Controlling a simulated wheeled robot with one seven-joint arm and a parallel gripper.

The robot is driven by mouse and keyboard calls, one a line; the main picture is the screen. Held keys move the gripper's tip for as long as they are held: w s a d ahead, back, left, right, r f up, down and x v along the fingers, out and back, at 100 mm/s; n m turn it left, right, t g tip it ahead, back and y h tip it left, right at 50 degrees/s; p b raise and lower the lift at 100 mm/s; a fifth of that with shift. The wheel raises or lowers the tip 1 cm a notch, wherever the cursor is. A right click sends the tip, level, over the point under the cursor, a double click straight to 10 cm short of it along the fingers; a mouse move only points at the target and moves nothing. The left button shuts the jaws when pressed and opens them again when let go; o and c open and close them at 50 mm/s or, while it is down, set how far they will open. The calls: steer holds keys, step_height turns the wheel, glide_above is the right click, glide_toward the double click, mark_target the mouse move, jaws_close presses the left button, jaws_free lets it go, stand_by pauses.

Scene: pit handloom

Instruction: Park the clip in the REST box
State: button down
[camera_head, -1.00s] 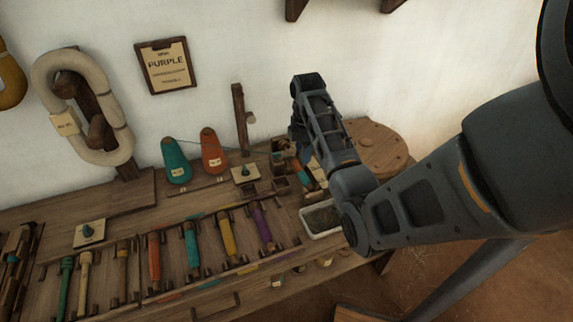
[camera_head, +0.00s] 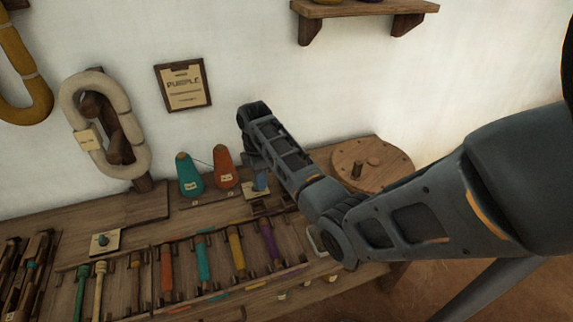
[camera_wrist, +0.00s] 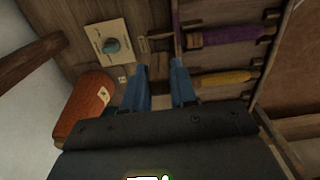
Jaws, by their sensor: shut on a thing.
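My gripper (camera_head: 260,182) is over the back of the bench, just right of the orange cone. In the wrist view its two blue fingers (camera_wrist: 160,68) point up the picture with a narrow gap between them. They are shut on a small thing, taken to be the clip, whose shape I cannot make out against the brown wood. Small dark wooden compartments show beyond the fingertips in the wrist view (camera_wrist: 146,44). No REST label is readable, so I cannot tell which is the REST box. My arm hides part of that area in the head view.
A teal cone (camera_head: 189,175) and an orange cone (camera_head: 225,168) stand left of my gripper. Racked bobbins, including purple (camera_head: 269,238) and yellow (camera_head: 236,248), lie in front. A round wooden lid (camera_head: 390,160) is at right.

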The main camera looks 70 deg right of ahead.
steer(key=f+b, duration=0.4)
steer(key=w+a+f+b, duration=0.1)
steer(key=f+b, duration=0.1)
steer(key=shift+a, duration=0.1)
steer(key=shift+f+b, duration=0.35)
steer(key=shift+f, duration=1.05)
steer(key=c, duration=0.8)
jaws_free()
steer(key=shift+o, duration=0.2)
steer(key=shift+o, duration=1.3)
